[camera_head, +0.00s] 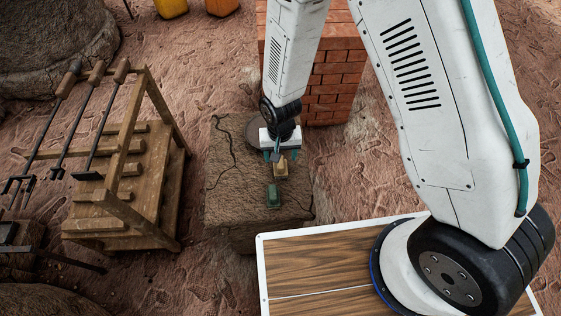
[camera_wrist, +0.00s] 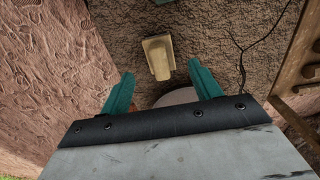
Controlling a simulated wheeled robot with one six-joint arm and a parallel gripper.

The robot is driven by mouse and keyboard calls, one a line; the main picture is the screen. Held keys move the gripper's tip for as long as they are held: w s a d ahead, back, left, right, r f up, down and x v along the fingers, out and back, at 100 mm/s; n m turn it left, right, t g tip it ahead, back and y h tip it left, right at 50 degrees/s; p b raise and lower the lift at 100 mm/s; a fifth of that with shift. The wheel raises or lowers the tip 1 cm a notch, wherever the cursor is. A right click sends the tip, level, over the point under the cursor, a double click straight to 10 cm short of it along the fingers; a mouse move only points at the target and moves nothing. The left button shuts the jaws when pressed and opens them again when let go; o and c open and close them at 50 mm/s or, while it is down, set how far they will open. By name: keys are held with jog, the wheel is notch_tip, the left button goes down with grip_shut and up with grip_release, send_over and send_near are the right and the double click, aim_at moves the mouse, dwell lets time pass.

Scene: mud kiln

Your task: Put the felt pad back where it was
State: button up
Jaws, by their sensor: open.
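A small tan block-like piece (camera_head: 281,171) lies on top of the cracked stone block (camera_head: 228,178). It also shows in the wrist view (camera_wrist: 158,57), just beyond my fingertips and in line with the gap. A small green piece (camera_head: 273,197) lies nearer the front edge. A round grey disc (camera_head: 254,132) lies at the back, partly hidden by my gripper. I cannot tell for sure which of these is the felt pad. My gripper (camera_head: 275,157) is low over the stone, with its teal fingers apart and nothing between them in the wrist view (camera_wrist: 160,72).
A brick stack (camera_head: 331,82) stands right behind the stone block. A wooden rack (camera_head: 125,180) with long-handled tools stands to the left. The stone's left top is clear. Yellow (camera_head: 171,7) and orange (camera_head: 221,6) containers stand at the back.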

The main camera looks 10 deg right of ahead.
jog(key=s+d+r, duration=0.1)
jog(key=d+r, duration=0.3)
jog(key=r, duration=0.6)
jog(key=s+d+r, duration=0.1)
jog(key=d+r, duration=0.3)
jog(key=r, duration=0.6)
jog(key=s+d+r, duration=0.1)
jog(key=d+r, duration=0.3)
jog(key=r, duration=0.5)
jog(key=s+d+r, duration=0.4)
jog(key=s+r, duration=0.2)
jog(key=s, duration=0.2)
jog(key=s+d+r+t, duration=0.1)
jog(key=s+d+r, duration=0.3)
jog(key=s, duration=0.4)
jog(key=shift+s+d+r, duration=0.2)
jog(key=shift+d+r, duration=0.2)
jog(key=shift+r, duration=0.5)
